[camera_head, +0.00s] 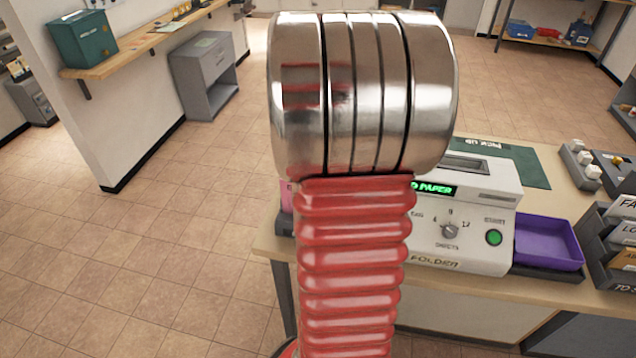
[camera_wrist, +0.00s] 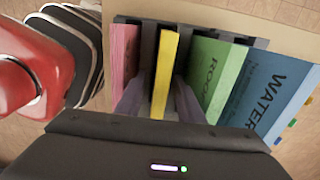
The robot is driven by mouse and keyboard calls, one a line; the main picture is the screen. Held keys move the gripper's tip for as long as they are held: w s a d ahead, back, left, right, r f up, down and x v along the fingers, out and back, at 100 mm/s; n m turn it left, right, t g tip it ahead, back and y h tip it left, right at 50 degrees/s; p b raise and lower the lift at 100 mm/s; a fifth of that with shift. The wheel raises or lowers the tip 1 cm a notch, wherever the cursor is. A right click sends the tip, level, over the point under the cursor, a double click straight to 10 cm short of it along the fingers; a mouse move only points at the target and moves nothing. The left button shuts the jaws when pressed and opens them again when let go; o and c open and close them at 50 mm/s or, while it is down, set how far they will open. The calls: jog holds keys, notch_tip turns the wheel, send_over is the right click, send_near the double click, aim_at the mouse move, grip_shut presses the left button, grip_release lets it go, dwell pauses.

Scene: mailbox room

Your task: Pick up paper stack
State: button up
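In the wrist view, several upright coloured paper stacks or booklets stand in a dark slotted rack (camera_wrist: 148,40). They are a pink one (camera_wrist: 123,52), a thin yellow one (camera_wrist: 165,72), a green one (camera_wrist: 217,72) lettered "ROO…" and a blue one (camera_wrist: 272,88) lettered "WATER". My gripper (camera_wrist: 159,97) reaches into the rack from below in the picture. Its two greyish-purple fingers are apart, one on each side of the yellow stack, with visible gaps. In the head view my arm hides my gripper and most of the rack; a pink edge (camera_head: 286,194) shows beside the arm.
On the table, a folder machine (camera_head: 462,215) has a green display ending in "PAPER". A purple tray (camera_head: 548,243) sits to its right, then labelled sorting slots (camera_head: 612,250). A grey cabinet (camera_head: 207,75) stands at the left wall. The tiled floor at left is clear.

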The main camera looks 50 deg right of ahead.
jog(key=shift+c, duration=0.4)
grip_shut()
dwell(0.4)
